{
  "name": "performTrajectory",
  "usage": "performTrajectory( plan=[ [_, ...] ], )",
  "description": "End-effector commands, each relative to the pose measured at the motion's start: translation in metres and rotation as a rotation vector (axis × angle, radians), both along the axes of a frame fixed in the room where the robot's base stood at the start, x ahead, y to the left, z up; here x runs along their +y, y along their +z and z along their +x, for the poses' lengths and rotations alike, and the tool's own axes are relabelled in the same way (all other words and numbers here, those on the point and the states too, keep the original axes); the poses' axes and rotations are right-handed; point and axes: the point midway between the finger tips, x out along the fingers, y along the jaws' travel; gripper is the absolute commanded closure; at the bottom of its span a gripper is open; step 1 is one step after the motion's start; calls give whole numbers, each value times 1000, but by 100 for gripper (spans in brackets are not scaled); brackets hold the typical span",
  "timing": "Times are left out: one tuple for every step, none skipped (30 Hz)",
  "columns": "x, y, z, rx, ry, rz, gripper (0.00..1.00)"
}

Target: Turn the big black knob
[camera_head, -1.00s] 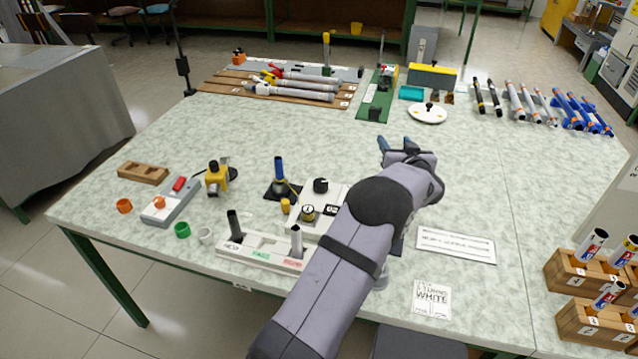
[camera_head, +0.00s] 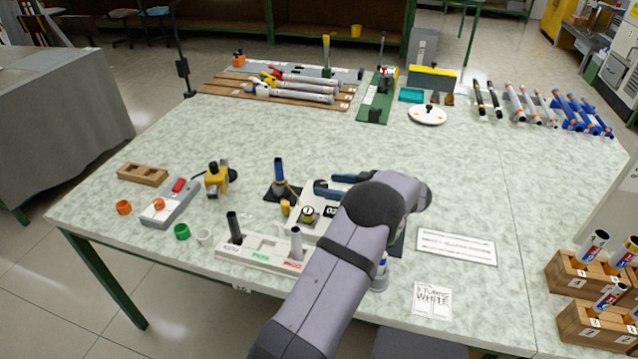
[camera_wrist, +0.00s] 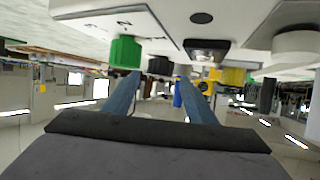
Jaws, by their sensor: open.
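The white instrument box (camera_head: 309,196) stands near the front middle of the table, with a round gauge (camera_head: 307,213) and a small dark display (camera_head: 330,211) on it.
A white rack (camera_head: 262,255) with upright rods stands in front of the box. A blue-handled tool on a black base (camera_head: 279,180) and a yellow piece (camera_head: 285,207) stand close to its left. A yellow device (camera_head: 216,180) is farther left. The table's middle behind is clear.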

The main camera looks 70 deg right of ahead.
Motion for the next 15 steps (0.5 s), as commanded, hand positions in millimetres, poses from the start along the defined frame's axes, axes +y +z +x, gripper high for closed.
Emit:
performTrajectory(
  plan=[
    [-2,-2,7,-1,3,1,49],
    [-4,-4,10,-1,2,0,49],
    [-6,-6,15,-1,2,-1,49],
    [-8,-8,19,0,2,0,49],
    [-9,-9,22,0,2,0,49],
    [-11,-11,26,-1,2,-1,49],
    [-12,-12,29,-1,2,0,49],
    [-13,-13,32,-1,1,0,49],
    [-15,-15,34,-1,0,0,49],
    [-16,-16,36,-1,0,-1,49],
    [-17,-16,38,0,-1,-2,49],
    [-18,-17,40,0,-1,-2,49],
    [-18,-18,41,-1,0,-1,49],
    [-19,-19,43,-1,0,0,49],
    [-19,-19,44,-1,0,0,49]
  ],
)
